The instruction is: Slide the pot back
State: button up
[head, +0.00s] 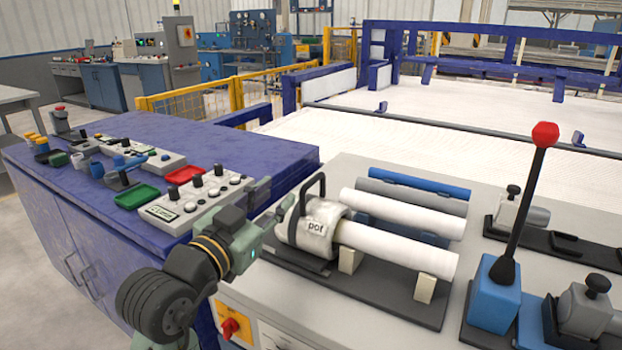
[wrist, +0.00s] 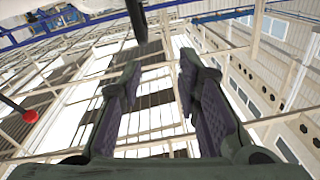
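The pot (head: 308,240) is a white cylinder with a "pot" label and a black loop handle (head: 314,186) on top. It sits on a dark rail at the left end of a white pipe (head: 398,249). My gripper (head: 274,203) is just left of the pot, near handle height, and appears apart from it. In the wrist view my gripper (wrist: 158,65) is open, with nothing between its fingers. A dark bar (wrist: 137,20) shows beyond the fingertips; I cannot tell whether it is the handle.
Several more pipes lie behind the pot, one of them blue (head: 420,184). A tall lever with a red knob (head: 545,134) stands to the right; the knob also shows in the wrist view (wrist: 30,116). A blue cabinet (head: 250,150) with control boxes stands at left.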

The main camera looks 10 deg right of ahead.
aim_at(306, 186)
jog(key=shift+w+d+f+m+g+h, duration=0.1)
jog(key=shift+d+f+m+g+h, duration=0.15)
jog(key=shift+d, duration=0.3)
jog(key=shift+d+f+m+g+h, duration=0.1)
jog(key=shift+d+f+m+g, duration=0.05)
jog(key=shift+d+f+g, duration=0.3)
jog(key=p+x, duration=0.3)
jog(key=x, duration=0.7)
jog(key=shift+w+a+r, duration=0.1)
jog(key=shift+w+r, duration=0.05)
jog(key=shift+c, duration=0.2)
grip_shut()
